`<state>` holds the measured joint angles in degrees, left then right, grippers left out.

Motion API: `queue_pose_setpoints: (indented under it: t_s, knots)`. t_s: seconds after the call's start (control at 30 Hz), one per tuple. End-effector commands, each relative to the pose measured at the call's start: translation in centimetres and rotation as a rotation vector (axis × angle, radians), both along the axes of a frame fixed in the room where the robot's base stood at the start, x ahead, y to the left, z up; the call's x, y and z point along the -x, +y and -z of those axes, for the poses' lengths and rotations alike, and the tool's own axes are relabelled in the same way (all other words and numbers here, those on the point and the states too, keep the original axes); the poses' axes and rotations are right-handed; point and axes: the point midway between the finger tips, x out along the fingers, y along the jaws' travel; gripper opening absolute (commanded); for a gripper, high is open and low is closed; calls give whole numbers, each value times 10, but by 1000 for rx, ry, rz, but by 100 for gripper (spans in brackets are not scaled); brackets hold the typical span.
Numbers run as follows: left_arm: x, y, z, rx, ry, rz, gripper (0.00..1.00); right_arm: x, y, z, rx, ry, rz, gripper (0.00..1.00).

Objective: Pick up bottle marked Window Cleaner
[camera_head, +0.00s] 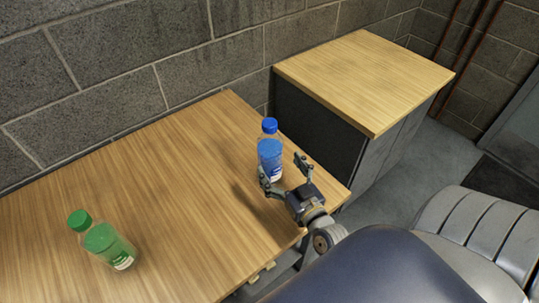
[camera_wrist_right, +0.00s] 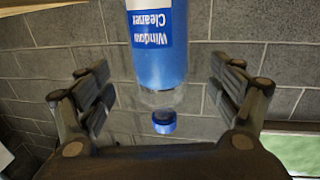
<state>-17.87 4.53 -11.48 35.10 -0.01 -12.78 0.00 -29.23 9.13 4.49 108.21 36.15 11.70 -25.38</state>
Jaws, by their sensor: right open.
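The bottle marked Window Cleaner (camera_head: 270,152) is clear with blue liquid and a blue cap. It stands upright near the right end of the wooden table. In the right wrist view the bottle (camera_wrist_right: 160,62) appears upside down, with its label reading "Window Cleaner" inverted. My right gripper (camera_head: 283,170) is open, with a finger on each side of the bottle. In the wrist view both fingers of my right gripper (camera_wrist_right: 163,95) stand apart from the bottle, with gaps on both sides. My left gripper is not in view.
A green bottle (camera_head: 104,243) with a green cap stands at the left on the wooden table (camera_head: 160,175). A cabinet with a wooden top (camera_head: 365,75) stands to the right, beyond a gap. A block wall (camera_head: 130,65) runs behind. The table between the bottles is clear.

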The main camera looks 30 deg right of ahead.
Motion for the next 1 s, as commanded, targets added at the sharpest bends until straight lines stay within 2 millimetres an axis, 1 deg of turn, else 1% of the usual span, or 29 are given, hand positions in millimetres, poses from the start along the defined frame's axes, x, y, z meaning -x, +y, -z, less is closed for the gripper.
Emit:
queue_pose_setpoints:
  t_s: [0.07, 0.17, 0.27, 0.4, 0.5, 0.67, 0.9, 0.97, 1.0]
  knots:
    - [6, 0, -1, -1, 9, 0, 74, -7, -1, -1, 0, -1, 0, 85]
    - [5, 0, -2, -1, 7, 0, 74, -11, -1, 0, 0, 0, 0, 85]
    - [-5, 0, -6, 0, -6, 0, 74, -19, -2, -1, -1, -1, -1, 85]
    - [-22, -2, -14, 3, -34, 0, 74, -38, -4, -1, 0, -2, 0, 85]
    - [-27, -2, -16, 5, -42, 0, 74, -51, -6, 1, 0, -1, -1, 85]
    - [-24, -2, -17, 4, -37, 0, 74, -60, -7, 2, -1, 0, -1, 85]
    - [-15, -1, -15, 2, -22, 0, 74, -61, -7, 3, 0, 1, -1, 85]
    - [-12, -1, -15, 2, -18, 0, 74, -61, -7, 3, 0, 1, -1, 71]
    - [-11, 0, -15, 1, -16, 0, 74, -61, -7, 3, 0, 1, -1, 62]
